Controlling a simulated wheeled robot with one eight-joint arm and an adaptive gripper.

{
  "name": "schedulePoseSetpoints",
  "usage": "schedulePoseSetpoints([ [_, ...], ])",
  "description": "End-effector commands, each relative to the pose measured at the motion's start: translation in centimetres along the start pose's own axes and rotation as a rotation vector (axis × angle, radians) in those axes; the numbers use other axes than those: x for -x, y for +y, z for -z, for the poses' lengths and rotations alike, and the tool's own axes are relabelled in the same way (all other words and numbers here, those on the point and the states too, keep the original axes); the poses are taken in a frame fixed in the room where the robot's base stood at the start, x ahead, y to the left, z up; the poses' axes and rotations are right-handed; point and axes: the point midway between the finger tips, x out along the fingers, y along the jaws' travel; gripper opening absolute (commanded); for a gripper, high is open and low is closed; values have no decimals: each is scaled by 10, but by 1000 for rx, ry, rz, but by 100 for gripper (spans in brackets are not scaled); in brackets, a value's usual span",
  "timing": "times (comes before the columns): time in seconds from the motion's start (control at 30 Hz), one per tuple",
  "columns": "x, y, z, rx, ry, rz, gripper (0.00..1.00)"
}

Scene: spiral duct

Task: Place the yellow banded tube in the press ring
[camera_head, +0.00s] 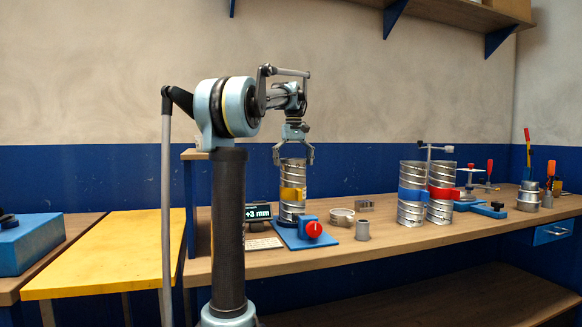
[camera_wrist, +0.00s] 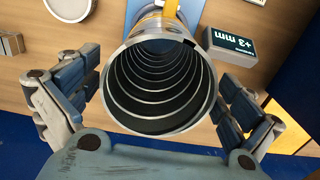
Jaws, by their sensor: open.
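The yellow banded tube (camera_head: 292,193) is a grey spiral metal duct with a yellow band, standing upright on a blue base (camera_head: 303,236) with a red knob. The ring around its foot is mostly hidden by the tube, so its seating cannot be told. My gripper (camera_head: 294,157) is open above the tube, pointing down, with its fingers on either side of the upper rim. In the wrist view the tube (camera_wrist: 160,80) opens toward me between the two fingers, and gaps show on both sides.
A display (camera_head: 257,212) reading +3 mm stands left of the base. A low metal ring (camera_head: 342,216) and a small grey cylinder (camera_head: 362,230) lie to the right. A blue banded tube (camera_head: 411,194) and a red banded tube (camera_head: 441,193) stand farther right.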

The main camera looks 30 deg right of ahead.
Motion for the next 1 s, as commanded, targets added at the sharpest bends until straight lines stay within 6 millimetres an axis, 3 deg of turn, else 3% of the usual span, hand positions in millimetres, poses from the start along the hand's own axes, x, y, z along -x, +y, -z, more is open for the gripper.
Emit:
schedulePoseSetpoints([
  [0.27,12,0,0,0,0,0,100],
  [0.7,85,0,0,0,0,0,100],
  [1.0,117,0,0,0,0,0,100],
])
